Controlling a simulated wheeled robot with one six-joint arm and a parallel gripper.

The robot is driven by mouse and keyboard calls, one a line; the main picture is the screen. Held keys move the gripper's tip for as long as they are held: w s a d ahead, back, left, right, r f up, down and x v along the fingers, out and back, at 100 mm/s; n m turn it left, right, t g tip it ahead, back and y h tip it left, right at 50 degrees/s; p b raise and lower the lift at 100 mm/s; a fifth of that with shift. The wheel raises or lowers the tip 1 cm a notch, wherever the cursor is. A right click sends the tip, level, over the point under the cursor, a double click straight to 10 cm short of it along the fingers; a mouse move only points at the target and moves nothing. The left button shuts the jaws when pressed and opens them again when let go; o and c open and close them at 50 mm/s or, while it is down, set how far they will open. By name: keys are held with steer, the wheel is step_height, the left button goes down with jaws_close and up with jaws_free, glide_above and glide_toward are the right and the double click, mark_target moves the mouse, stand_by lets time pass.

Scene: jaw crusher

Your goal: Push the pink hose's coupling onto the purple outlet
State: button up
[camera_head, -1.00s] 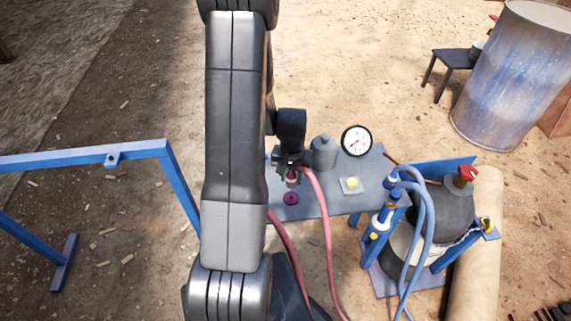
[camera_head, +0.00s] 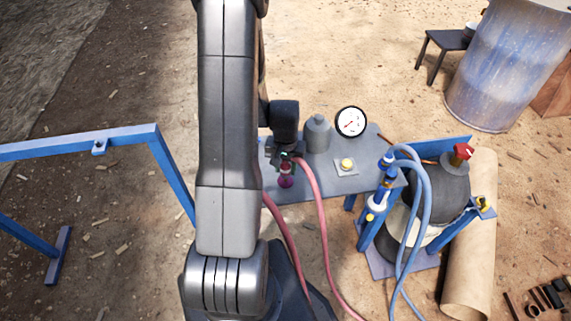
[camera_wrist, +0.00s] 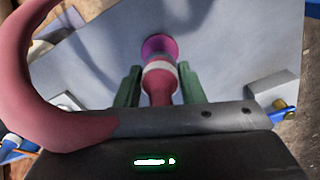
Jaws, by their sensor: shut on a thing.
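My gripper (camera_head: 286,160) is shut on the pink hose's coupling (camera_wrist: 160,74), which is pink with a white band, between two green fingers in the wrist view. The purple outlet (camera_head: 285,183) is on the grey plate, directly below the coupling in the head view. In the wrist view the purple outlet (camera_wrist: 159,46) shows as a ring around the coupling's far end, and the two line up closely. They look touching or nearly so; I cannot tell how far the coupling is on. The pink hose (camera_head: 322,226) loops down from my gripper.
The grey plate (camera_head: 318,178) also carries a grey bottle-shaped part (camera_head: 318,134), a white gauge (camera_head: 351,121) and a yellow button (camera_head: 347,165). Blue hoses (camera_head: 424,220) and a blue frame stand to the right. Another blue frame (camera_head: 75,143) is at left.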

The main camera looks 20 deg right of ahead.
mark_target(285, 173)
steer(key=shift+f+b, duration=0.45)
steer(key=shift+f, duration=0.6)
steer(key=shift+b, duration=0.45)
stand_by(1.2)
steer(key=shift+f+b, duration=0.5)
steer(key=shift+f, duration=0.05)
stand_by(0.3)
steer(key=o, duration=1)
step_height(285, 173, up, 14)
steer(key=shift+f+p, duration=0.1)
steer(key=shift+p, duration=0.65)
steer(key=shift+f, duration=0.1)
step_height(285, 173, down, 14)
steer(key=shift+r+b, duration=0.2)
steer(key=shift+b, duration=0.55)
